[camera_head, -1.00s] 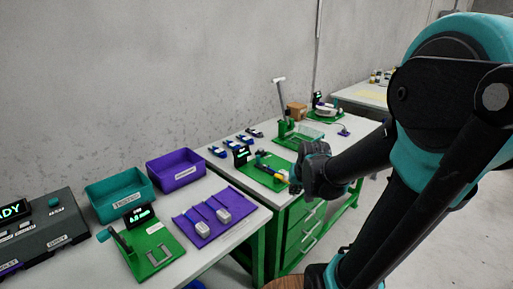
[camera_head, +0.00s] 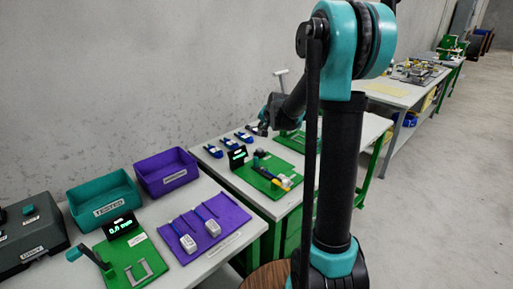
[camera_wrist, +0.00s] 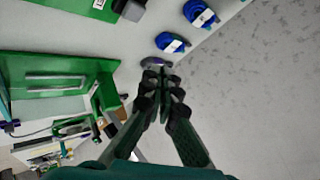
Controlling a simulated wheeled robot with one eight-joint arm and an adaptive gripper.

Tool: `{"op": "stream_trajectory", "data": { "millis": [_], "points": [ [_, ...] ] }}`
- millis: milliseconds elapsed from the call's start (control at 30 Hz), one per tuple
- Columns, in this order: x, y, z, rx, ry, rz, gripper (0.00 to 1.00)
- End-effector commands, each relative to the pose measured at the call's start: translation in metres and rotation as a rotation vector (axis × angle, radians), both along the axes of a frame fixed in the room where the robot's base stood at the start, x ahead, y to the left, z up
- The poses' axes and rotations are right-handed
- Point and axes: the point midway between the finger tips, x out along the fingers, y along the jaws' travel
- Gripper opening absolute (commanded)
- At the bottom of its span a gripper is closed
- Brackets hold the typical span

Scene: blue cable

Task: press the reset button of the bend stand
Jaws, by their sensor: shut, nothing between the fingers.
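My gripper (camera_head: 264,127) is over the back of the second table, with its fingers together and empty. In the wrist view my closed fingers (camera_wrist: 163,80) point at a small dark grey oval thing (camera_wrist: 156,62) beside a green frame (camera_wrist: 105,97); I cannot tell if they touch it. A green stand with a lit display (camera_head: 237,156) and a yellow-tipped part (camera_head: 285,183) is in front. Another green stand (camera_head: 290,143), with a tall white T-handle (camera_head: 281,72) behind, is partly hidden by my arm. No reset button label is readable, and I cannot tell which is the bend stand.
Several blue-and-white pieces (camera_head: 228,144) lie along the wall side. On the near table are a teal bin (camera_head: 103,206), a purple bin (camera_head: 165,181), a purple mat (camera_head: 222,229) and a green lever stand (camera_head: 143,249). Bare floor (camera_head: 430,200) lies to the right.

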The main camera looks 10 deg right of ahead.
Motion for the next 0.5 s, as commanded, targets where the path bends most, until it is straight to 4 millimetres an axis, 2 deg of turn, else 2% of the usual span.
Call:
{"op": "stream_trajectory", "data": {
  "millis": [133, 500],
  "points": [
    [0.0104, 0.0009, 0.0010, 0.015, -0.008, -0.011, 0.00],
    [0.0113, 0.0008, 0.0008, 0.016, -0.009, -0.013, 0.00]
  ]
}}
